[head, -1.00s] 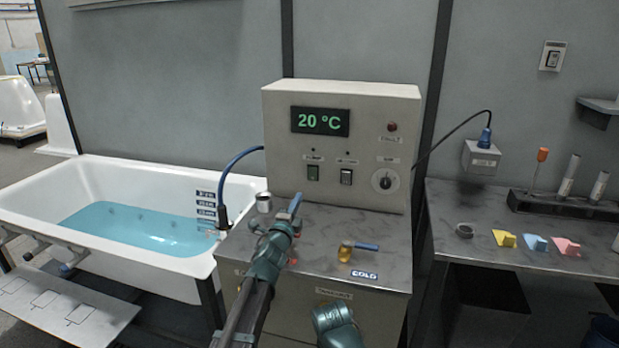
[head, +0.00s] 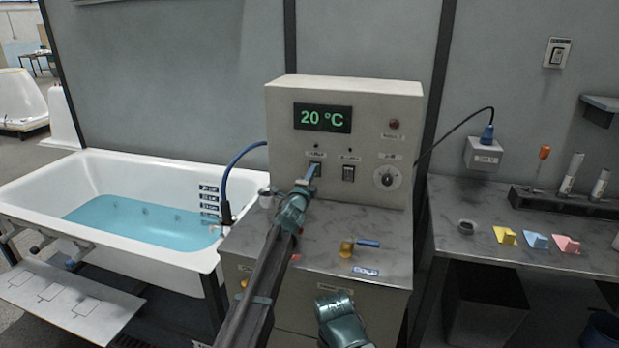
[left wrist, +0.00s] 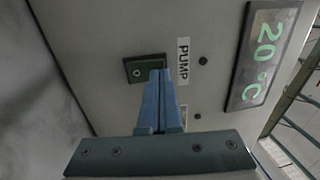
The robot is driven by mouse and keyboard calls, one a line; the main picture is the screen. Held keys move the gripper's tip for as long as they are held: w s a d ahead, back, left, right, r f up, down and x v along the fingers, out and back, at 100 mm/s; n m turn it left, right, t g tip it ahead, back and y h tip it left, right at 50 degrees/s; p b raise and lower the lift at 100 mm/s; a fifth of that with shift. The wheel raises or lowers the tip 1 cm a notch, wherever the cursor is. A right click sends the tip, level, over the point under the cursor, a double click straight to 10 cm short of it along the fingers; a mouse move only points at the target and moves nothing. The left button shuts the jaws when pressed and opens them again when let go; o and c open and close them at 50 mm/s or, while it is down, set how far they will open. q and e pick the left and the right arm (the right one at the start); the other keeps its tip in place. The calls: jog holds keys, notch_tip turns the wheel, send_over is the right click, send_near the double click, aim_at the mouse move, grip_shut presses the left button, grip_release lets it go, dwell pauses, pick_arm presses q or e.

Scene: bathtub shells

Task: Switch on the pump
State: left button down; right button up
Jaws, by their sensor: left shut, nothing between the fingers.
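The control box (head: 345,100) has two rocker switches on its front. The left one is the pump switch, which shows in the left wrist view (left wrist: 133,70) beside the label "PUMP" (left wrist: 183,60). The small lamp (left wrist: 202,61) near that label is dark. My left gripper (head: 313,170) is shut and empty, with its blue fingertips (left wrist: 159,74) right at the pump switch and covering part of it. I cannot tell whether they touch it, or which way the rocker is set. Of my right arm only a teal part shows at the bottom of the head view; its fingers do not show.
The second rocker switch (head: 348,173) and a dial (head: 387,178) sit to the right. A blue-handled valve (head: 347,246) stands on the ledge by the "COLD" label. A white bathtub (head: 110,165) with water is on the left, a side table (head: 470,240) on the right.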

pick_arm(q)
jog(key=shift+w, duration=0.15)
jog(key=shift+w+d+r, duration=0.1)
jog(key=shift+w+r, duration=0.05)
jog(key=shift+r, duration=0.05)
dwell(0.4)
jog(key=s+a+r+p, duration=0.1)
jog(key=s, duration=0.5)
jog(key=s+a+r+p, duration=0.1)
jog(key=s+a, duration=0.1)
jog(key=s, duration=0.5)
jog(key=shift+s+a, duration=0.2)
jog(key=shift+a, duration=0.1)
jog(key=shift+f, duration=0.1)
